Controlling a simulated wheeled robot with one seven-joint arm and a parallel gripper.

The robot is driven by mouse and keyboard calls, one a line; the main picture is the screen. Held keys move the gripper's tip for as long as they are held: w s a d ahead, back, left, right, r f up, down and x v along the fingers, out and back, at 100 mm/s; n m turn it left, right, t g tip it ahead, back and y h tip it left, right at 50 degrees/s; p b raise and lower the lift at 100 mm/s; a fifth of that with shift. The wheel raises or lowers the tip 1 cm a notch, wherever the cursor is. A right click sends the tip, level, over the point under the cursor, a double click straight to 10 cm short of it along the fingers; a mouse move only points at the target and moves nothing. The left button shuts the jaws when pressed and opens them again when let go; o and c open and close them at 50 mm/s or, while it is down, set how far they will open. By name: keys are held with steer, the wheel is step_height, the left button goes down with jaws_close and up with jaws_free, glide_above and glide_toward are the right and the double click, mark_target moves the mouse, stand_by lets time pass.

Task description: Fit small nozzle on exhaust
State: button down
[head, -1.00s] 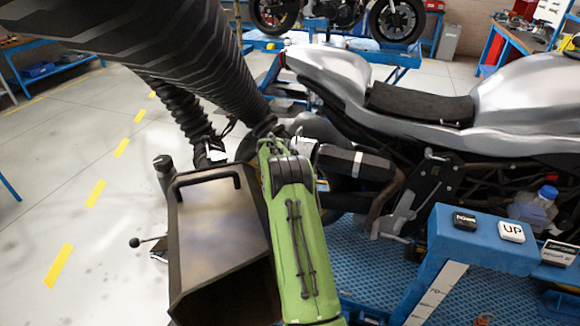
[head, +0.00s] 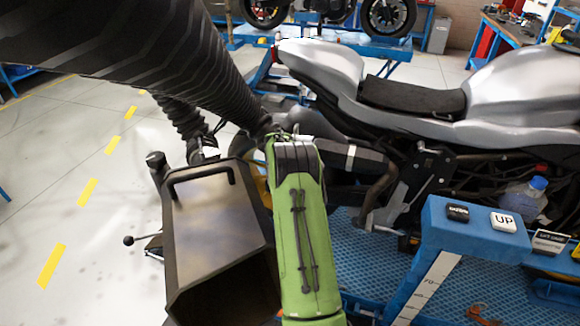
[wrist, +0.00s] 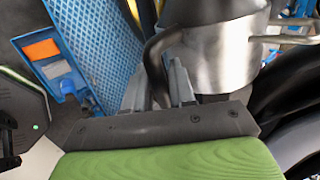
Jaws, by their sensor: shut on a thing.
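The small nozzle (wrist: 218,55) is a metal cylinder with a dark bent handle (wrist: 155,50) in the wrist view. My gripper (wrist: 160,78) is shut on that handle, one finger on each side. In the head view my green arm hides the gripper and most of the nozzle. The motorcycle's dark exhaust (head: 372,165) with a light band lies just right of my arm. A dark rounded part (wrist: 205,10) shows behind the nozzle in the wrist view. I cannot tell whether the nozzle is around the exhaust or only beside it.
A thick black hose (head: 170,60) hangs across the upper left. A large box-shaped nozzle (head: 215,215) with a handle stands left of my arm. The silver motorcycle (head: 325,70) is on a blue lift (head: 380,260). A blue control post (head: 470,235) stands at right. Floor at left is clear.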

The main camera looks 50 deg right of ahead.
steer(key=s+d, duration=0.2)
steer(key=shift+s+r, duration=0.1)
steer(key=shift+s, duration=0.3)
steer(key=shift+s+d+f+b, duration=0.2)
steer(key=shift+s+f, duration=0.1)
steer(key=shift+s, duration=0.25)
steer(key=shift+s+d+f+b, duration=0.15)
steer(key=shift+s+f, duration=0.1)
steer(key=shift+s, duration=0.25)
steer(key=shift+s+d+f+b, duration=0.1)
steer(key=shift+s+f+b, duration=0.15)
steer(key=shift+s, duration=0.3)
steer(key=c, duration=0.9)
jaws_free()
steer(key=shift+r, duration=0.1)
steer(key=v, duration=1.5)
steer(key=shift+a+r, duration=0.25)
steer(key=shift+a, duration=0.15)
